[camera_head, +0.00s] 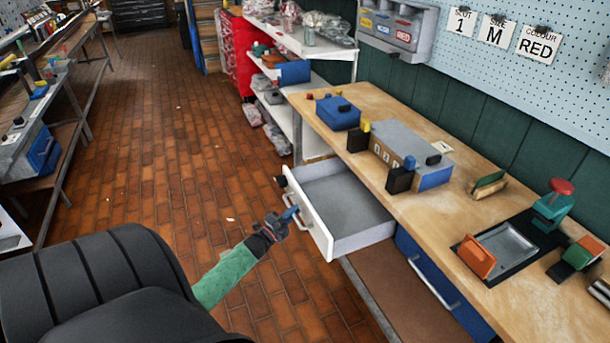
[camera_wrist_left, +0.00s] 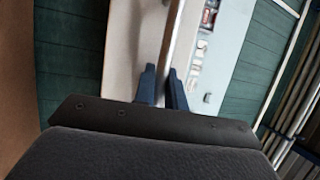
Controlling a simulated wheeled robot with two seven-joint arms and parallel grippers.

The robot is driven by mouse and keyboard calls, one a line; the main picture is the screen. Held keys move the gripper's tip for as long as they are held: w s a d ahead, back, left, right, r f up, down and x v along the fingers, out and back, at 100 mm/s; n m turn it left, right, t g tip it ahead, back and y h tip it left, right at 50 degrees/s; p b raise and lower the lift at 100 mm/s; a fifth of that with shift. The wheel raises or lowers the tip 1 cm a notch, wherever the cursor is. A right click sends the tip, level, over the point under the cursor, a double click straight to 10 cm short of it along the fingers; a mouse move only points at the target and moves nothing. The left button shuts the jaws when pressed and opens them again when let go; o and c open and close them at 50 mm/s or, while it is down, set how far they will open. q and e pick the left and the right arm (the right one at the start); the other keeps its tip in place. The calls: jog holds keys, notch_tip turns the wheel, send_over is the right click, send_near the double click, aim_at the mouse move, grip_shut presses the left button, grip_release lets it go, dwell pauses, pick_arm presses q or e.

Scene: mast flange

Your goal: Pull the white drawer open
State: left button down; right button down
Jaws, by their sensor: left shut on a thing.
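The white drawer (camera_head: 305,208) stands pulled out from under the wooden workbench, and its grey inside looks empty. A bar handle (camera_head: 308,229) is on its front face. My left gripper (camera_head: 289,215) is at this handle, in front of the drawer face, shut on the handle. In the left wrist view its two dark blue fingers (camera_wrist_left: 163,90) stand on either side of a thin bar. Part of the handle is hidden by the fingers. My right gripper is in neither view.
The workbench top (camera_head: 455,200) carries a blue box (camera_head: 338,113), a grey and blue fixture (camera_head: 405,146) and a grey tray (camera_head: 506,250). A closed blue drawer (camera_head: 435,277) is right of the white one. White shelves (camera_head: 308,45) stand behind. The brick floor (camera_head: 150,150) is clear on the left.

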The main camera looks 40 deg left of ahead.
pick_arm(q)
jog(key=shift+s+a+f, duration=0.1)
jog(key=shift+s+a, duration=0.05)
jog(key=shift+s, duration=0.4)
jog(key=c, duration=1.5)
grip_release()
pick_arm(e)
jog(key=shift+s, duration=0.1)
pick_arm(q)
jog(key=shift+o, duration=0.2)
jog(key=shift+s, duration=0.1)
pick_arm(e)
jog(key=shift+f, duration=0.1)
